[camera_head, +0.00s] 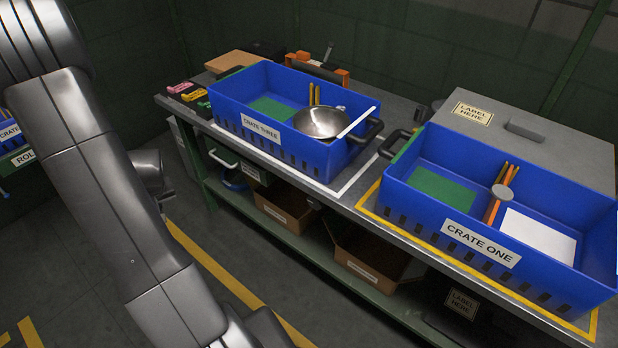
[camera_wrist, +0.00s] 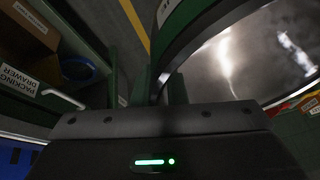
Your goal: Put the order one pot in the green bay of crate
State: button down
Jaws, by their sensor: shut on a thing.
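My gripper (camera_wrist: 160,88) is in the wrist view, its fingers shut on the edge or handle of a large shiny metal pot (camera_wrist: 245,60). The exact grip spot is dark and partly hidden. No order label on this pot can be read. The head view shows my arm at the left, but not the gripper or the held pot. Crate one (camera_head: 482,245) is a blue crate at the right of the bench. Its green bay (camera_head: 440,190) on the left is empty. Its other bay has a white floor (camera_head: 537,237).
Crate three (camera_head: 247,127), blue, stands left of crate one and holds a metal pan (camera_head: 322,122). Orange sticks and a grey knob (camera_head: 502,191) stand on crate one's divider. A grey box (camera_head: 530,130) is behind it. Cardboard boxes (camera_head: 370,258) sit on the shelf below.

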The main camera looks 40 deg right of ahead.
aim_at(436, 194)
jog(key=k+l, duration=0.2)
jog(key=k, duration=0.25)
jog(key=k+l, duration=0.15)
jog(key=k, duration=0.25)
jog(key=k+l, duration=0.2)
jog(key=k, duration=0.25)
